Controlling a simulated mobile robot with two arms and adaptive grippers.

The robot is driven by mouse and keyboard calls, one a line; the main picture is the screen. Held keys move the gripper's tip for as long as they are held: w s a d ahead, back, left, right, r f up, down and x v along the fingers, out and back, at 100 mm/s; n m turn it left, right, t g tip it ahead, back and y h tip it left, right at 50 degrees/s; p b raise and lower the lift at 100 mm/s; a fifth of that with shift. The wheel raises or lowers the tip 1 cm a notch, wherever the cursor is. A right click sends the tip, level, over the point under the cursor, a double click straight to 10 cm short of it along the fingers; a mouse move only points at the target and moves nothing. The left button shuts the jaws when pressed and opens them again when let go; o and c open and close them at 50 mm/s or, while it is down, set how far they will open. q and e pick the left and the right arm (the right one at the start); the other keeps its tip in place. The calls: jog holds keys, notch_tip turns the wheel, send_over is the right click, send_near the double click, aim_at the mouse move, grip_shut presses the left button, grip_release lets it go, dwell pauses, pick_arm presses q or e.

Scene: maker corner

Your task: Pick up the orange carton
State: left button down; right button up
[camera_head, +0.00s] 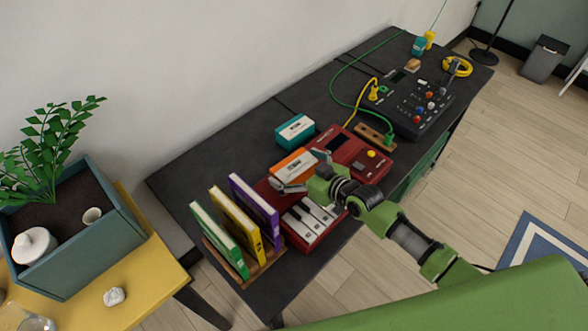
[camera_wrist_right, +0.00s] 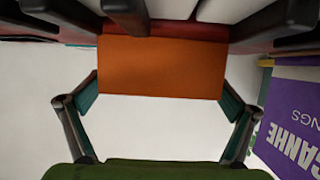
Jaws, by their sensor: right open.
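The orange carton (camera_head: 292,166), with a white label on top, sits at the back of the red keyboard instrument on the dark table. In the wrist view the carton (camera_wrist_right: 160,67) shows a plain orange face. My right gripper (camera_head: 301,172) reaches it from the front right, its fingers spread on either side of the carton. My left gripper is not in view.
A teal carton (camera_head: 295,131) stands just behind. The red keyboard (camera_head: 307,222) lies under my gripper, with books (camera_head: 238,222) in a wooden rack to its left. A red device (camera_head: 353,151) and black mixer (camera_head: 413,102) with cables are to the right. Bare table lies left of the teal carton.

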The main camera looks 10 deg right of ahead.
jog(key=shift+w, duration=0.1)
jog(key=c, duration=1.2)
